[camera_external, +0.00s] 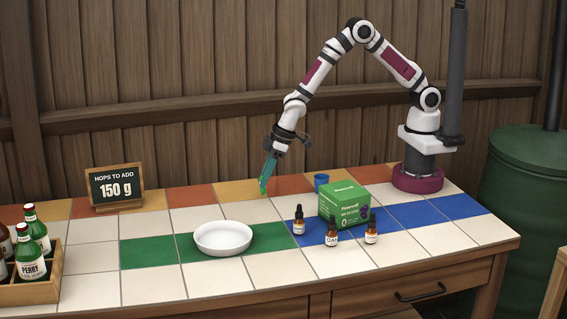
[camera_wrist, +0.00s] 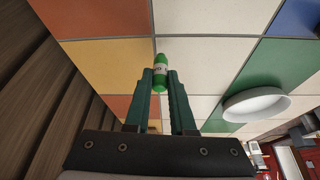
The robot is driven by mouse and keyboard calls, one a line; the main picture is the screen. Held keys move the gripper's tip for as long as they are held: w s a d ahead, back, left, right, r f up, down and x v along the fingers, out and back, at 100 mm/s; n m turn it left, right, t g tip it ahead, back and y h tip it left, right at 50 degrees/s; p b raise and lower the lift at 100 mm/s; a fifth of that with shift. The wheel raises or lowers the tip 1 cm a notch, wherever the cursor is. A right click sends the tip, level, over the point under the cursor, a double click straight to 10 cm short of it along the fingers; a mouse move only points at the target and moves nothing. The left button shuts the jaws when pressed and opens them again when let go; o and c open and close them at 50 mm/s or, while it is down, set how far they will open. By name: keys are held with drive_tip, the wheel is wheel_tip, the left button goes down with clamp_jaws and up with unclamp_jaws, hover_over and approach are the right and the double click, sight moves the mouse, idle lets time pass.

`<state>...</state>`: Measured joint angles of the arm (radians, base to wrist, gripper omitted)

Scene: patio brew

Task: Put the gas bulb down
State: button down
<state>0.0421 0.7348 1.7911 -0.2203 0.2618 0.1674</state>
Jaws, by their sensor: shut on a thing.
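The gas bulb (camera_wrist: 160,68) is a small green cylinder with a pale label band. My gripper (camera_wrist: 160,82) is shut on it, with one dark green finger on each side, and the bulb sticks out past the fingertips. In the external view my gripper (camera_external: 266,178) points down over the back middle of the tiled table, with the green bulb (camera_external: 263,186) at its tip. The bulb is close to the tile surface; I cannot tell whether it touches.
A white dish (camera_external: 223,238) stands on green tiles in front. A blue cup (camera_external: 321,181), a green box (camera_external: 343,204) and dropper bottles (camera_external: 332,234) stand to the right. A chalkboard sign (camera_external: 116,189) and a bottle crate (camera_external: 32,290) are left. Pale tiles (camera_external: 196,217) between are clear.

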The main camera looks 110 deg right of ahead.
drive_tip(key=shift+f, duration=0.75)
drive_tip(key=shift+f, duration=0.1)
drive_tip(key=c, duration=0.8)
unclamp_jaws()
drive_tip(key=shift+o, duration=0.2)
